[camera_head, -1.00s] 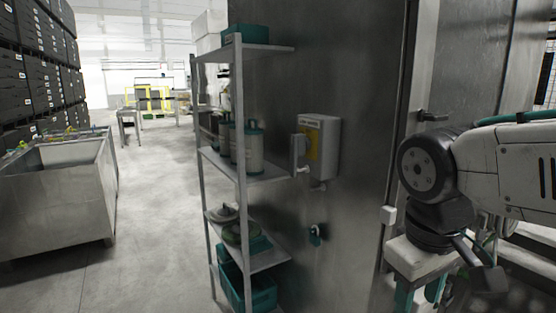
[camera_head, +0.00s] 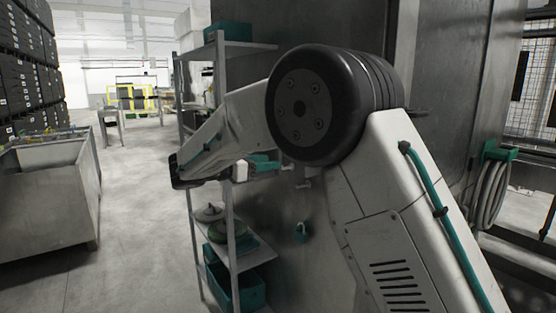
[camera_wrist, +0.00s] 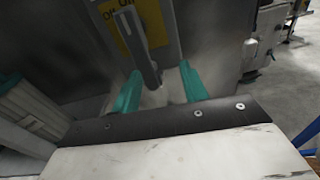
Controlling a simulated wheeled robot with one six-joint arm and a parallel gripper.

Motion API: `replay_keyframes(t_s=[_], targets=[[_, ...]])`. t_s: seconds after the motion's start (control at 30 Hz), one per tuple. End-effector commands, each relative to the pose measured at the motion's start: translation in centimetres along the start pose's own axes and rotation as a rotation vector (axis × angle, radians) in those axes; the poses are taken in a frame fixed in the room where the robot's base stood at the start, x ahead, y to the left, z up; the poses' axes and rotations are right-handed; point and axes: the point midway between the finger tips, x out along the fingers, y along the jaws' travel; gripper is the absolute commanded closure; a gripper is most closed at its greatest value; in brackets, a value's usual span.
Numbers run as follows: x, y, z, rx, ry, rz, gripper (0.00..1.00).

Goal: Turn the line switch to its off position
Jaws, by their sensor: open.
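The line switch is a grey box on the steel wall; in the wrist view its yellow label (camera_wrist: 118,28) with "ON" lettering shows at the top. Its grey lever (camera_wrist: 143,55) runs down from the label, with its lower end in the gap between my teal fingers. My gripper (camera_wrist: 159,70) is open, one finger on each side of the lever; I cannot tell if either touches it. In the head view my gripper (camera_head: 266,163) is beside the wall at the shelf, and my arm hides most of the switch box.
A metal shelf rack (camera_head: 223,130) with pots and a teal crate (camera_head: 240,287) stands close to my gripper. A steel bin (camera_head: 50,200) stands at the left, with clear floor (camera_head: 140,220) between.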

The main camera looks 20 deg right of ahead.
Motion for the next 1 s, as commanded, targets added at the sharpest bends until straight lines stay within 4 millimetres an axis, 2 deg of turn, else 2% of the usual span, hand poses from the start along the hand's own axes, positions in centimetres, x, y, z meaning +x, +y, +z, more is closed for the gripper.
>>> replay_keyframes(t_s=[0.1,0.2,0.6,0.7,1.0], targets=[[-1.3,1.8,-0.7,-0.039,-0.053,0.029,0.56],[-1.2,2.3,-0.8,-0.053,-0.072,0.037,0.56],[4.7,2.5,-0.4,-0.052,-0.072,0.035,0.56],[5.6,2.5,-0.3,-0.052,-0.072,0.037,0.56],[6.2,2.5,-0.3,-0.052,-0.072,0.037,0.56]])
